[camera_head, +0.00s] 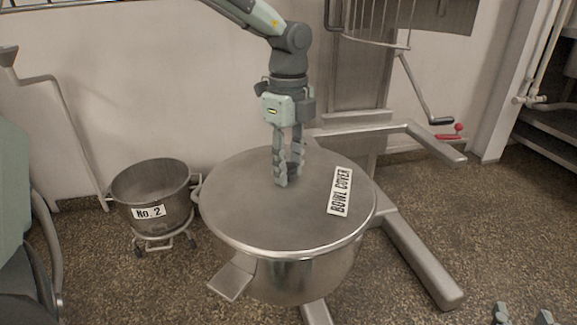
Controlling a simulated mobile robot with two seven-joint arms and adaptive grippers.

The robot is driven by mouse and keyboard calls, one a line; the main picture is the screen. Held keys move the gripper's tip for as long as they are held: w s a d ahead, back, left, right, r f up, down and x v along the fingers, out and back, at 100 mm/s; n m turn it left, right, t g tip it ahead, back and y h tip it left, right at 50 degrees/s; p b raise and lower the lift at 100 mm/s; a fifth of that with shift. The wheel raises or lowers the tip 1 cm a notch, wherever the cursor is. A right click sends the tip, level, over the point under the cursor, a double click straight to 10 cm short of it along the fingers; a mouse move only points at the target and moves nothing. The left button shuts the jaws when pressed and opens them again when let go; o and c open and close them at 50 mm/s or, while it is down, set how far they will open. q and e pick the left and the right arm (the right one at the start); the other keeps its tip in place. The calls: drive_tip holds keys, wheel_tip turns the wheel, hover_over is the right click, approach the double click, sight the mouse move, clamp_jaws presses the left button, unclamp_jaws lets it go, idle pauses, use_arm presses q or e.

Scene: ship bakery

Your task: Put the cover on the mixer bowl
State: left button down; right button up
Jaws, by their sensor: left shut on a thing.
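The round grey metal bowl cover (240,205), labelled "BOWL COVER", lies level over the top of the steel mixer bowl (300,278). Its edge lines up closely with the bowl's rim; I cannot tell if it touches all round. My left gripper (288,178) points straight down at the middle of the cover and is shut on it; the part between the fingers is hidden. The bowl's inside is hidden by the cover. Only the fingertips of my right gripper (524,315) show at the bottom right corner, spread apart and empty, away from the bowl.
The mixer stand's arm (385,130) and leg (420,260) flank the bowl at the right. A wire guard (375,22) hangs above, with a crank handle (425,95). A smaller bowl marked "No. 2" (150,190) stands on a wheeled dolly at the left. Speckled floor is clear at the right.

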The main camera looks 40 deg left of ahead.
use_arm(q)
drive_tip(key=shift+f+b, duration=0.35)
drive_tip(key=shift+b, duration=0.05)
drive_tip(key=c, duration=1.1)
unclamp_jaws()
wheel_tip(320, 180, up, 12)
